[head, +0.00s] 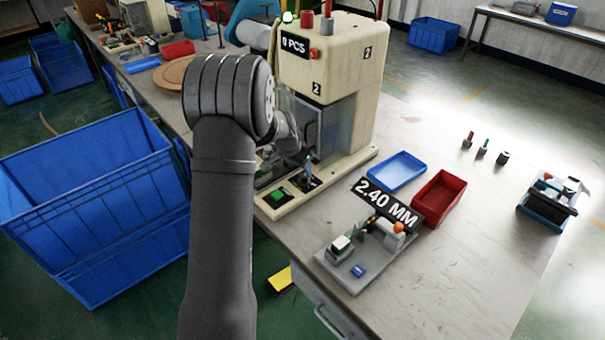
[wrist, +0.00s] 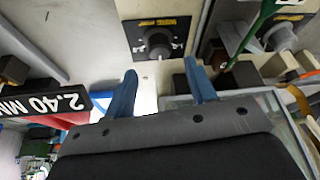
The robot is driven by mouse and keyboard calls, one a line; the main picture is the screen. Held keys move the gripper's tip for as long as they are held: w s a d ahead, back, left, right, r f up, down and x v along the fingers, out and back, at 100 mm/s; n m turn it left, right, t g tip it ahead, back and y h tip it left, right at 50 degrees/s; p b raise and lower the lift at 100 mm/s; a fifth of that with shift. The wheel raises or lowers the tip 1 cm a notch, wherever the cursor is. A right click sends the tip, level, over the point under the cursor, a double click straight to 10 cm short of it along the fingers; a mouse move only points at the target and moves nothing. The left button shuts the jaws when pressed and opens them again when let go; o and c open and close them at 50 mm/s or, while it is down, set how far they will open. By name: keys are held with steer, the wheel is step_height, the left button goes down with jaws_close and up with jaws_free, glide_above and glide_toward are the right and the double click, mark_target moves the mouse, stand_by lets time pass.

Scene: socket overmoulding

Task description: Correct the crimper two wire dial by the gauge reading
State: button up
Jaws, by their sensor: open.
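The cream crimper (head: 345,80) stands on the bench behind my arm, with a "0 PCS" sign and small "2" labels. The gauge (head: 365,250) is a grey fixture at the front of the bench; its sign (head: 388,203) reads 2.40 MM and also shows in the wrist view (wrist: 45,104). In the wrist view a dark dial (wrist: 157,42) on a black plate with a yellow label lies ahead. My gripper (wrist: 158,78) is open, its blue fingers apart and short of this dial, with nothing between them. A second dial (wrist: 278,36) is at right. The labels are too small to read.
A blue tray (head: 397,171) and a red tray (head: 438,198) lie beside the crimper. Several small pegs (head: 483,149) and a blue-black device (head: 552,200) stand at right. A green rod (wrist: 252,28) crosses near the second dial. The bench's front right is clear.

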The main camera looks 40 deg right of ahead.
mark_target(304, 176)
steer(key=shift+x, duration=2.55)
steer(key=c, duration=1)
steer(key=shift+n, duration=0.4)
steer(key=shift+s+n+t+y, duration=0.1)
steer(key=shift+n+t+y, duration=0.3)
steer(key=shift+n, duration=0.85)
steer(key=shift+n+t+y, duration=0.2)
steer(key=shift+n+t, duration=0.4)
steer(key=shift+n, duration=0.65)
